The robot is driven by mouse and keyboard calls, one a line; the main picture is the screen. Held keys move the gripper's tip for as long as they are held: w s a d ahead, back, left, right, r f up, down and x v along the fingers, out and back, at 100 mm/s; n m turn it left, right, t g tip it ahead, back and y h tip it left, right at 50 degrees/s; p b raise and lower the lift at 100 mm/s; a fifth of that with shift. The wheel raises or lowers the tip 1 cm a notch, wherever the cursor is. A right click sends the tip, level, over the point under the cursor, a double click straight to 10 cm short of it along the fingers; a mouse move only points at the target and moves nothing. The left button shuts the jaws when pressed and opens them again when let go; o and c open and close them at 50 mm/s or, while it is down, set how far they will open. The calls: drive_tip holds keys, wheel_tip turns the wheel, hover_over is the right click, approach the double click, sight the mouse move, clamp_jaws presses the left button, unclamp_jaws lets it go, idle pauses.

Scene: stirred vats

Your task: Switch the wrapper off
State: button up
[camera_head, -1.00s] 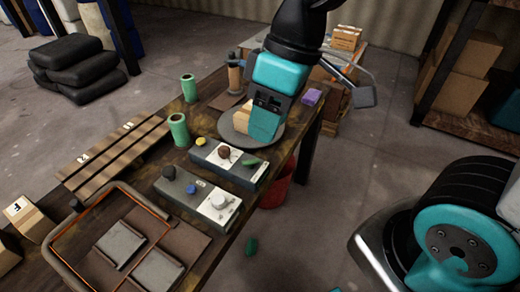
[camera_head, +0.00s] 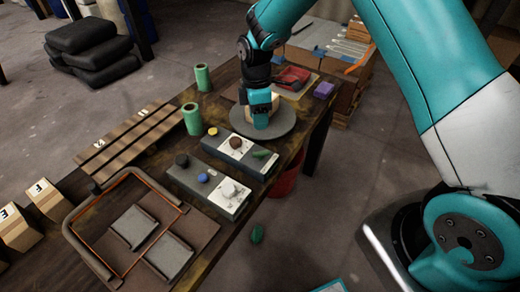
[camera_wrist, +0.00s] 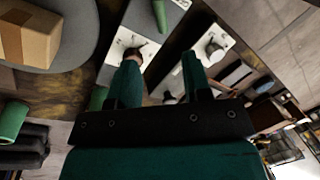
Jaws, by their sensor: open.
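A cardboard box (camera_head: 274,101) sits on a round grey turntable (camera_head: 285,125) on the table; both show at the left of the wrist view. In front of it are two grey control boxes. The farther box (camera_head: 262,168) carries a yellow button (camera_head: 213,132), a brown knob (camera_head: 235,142) and a green part (camera_head: 262,154). The nearer box (camera_head: 205,192) carries a black knob (camera_head: 182,160), a blue button (camera_head: 203,178) and a white dial (camera_head: 229,190). My gripper (camera_wrist: 160,72) is open and empty above the boxes, its left finger overlapping the brown knob in the wrist view. I cannot tell contact.
Green cylinders (camera_head: 193,119) stand left of the boxes. A slatted rack (camera_head: 128,145) and a wire-framed tray (camera_head: 185,215) lie on the table. A purple block (camera_head: 325,90) and red tray (camera_head: 293,78) are at the far end. A red bin (camera_head: 284,182) stands below.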

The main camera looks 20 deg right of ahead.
sight(261, 156)
drive_tip(key=f, duration=0.4)
drive_tip(key=s+f+p, duration=0.1)
drive_tip(key=f, duration=0.2)
drive_tip(key=s+f, duration=0.1)
drive_tip(key=f, duration=0.3)
drive_tip(key=shift+s+a+f+p, duration=0.2)
drive_tip(key=shift+f+p, duration=0.1)
drive_tip(key=shift+p, duration=0.05)
clamp_jaws()
